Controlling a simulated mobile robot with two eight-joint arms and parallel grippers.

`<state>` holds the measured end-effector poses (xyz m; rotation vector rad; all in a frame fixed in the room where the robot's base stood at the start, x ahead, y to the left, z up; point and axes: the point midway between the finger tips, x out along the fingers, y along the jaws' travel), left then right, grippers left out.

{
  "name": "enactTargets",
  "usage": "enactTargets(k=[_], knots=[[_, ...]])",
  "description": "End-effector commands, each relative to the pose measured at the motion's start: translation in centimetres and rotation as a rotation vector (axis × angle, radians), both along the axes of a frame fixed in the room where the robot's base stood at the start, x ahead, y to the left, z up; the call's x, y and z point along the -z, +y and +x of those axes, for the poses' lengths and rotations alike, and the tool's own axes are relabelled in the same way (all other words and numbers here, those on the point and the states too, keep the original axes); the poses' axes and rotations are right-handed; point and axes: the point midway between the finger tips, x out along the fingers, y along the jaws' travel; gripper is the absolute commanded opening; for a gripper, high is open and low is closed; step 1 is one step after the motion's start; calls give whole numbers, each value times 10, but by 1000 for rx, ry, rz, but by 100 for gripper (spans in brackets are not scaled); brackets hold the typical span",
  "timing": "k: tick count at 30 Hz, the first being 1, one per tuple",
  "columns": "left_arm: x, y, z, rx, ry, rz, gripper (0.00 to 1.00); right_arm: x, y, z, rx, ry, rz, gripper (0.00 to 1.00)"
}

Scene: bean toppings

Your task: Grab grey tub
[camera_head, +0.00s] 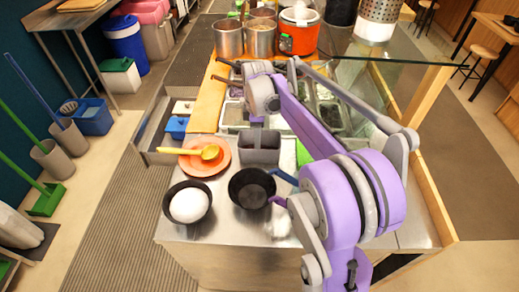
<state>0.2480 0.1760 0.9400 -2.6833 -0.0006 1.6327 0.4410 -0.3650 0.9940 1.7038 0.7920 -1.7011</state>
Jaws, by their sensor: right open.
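A grey tub (259,156) stands on the steel counter, just behind a black bowl and right of an orange plate. Part of my right arm passes over its right and back side. My right gripper (226,72) is beyond the tub, near the metal pots. Its two dark fingers point left, apart, with nothing seen between them. My left gripper does not show.
A white-filled black bowl (189,203), an empty black bowl (250,190) and an orange plate (218,162) with a yellow ladle (195,152) crowd the front counter. Metal pots (229,40) stand behind. A glass-topped tray section (330,116) lies right.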

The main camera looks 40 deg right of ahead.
Motion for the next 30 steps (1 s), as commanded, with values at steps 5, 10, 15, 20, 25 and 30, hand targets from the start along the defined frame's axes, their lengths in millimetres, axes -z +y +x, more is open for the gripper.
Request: enactTargets(k=[5, 10, 15, 20, 25, 30], knots=[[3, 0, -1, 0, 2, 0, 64, 28, -2, 1, -8, 4, 2, 42], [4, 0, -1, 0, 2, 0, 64, 50, -2, 1, -7, 3, 1, 42], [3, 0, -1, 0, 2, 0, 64, 61, -2, 0, -6, 2, 1, 42], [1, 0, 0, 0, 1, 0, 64, 86, -5, -1, -6, 2, 1, 42], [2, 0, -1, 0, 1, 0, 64, 104, -4, -2, -6, 2, 1, 42], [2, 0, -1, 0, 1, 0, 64, 106, -4, -2, -6, 2, 1, 42]])
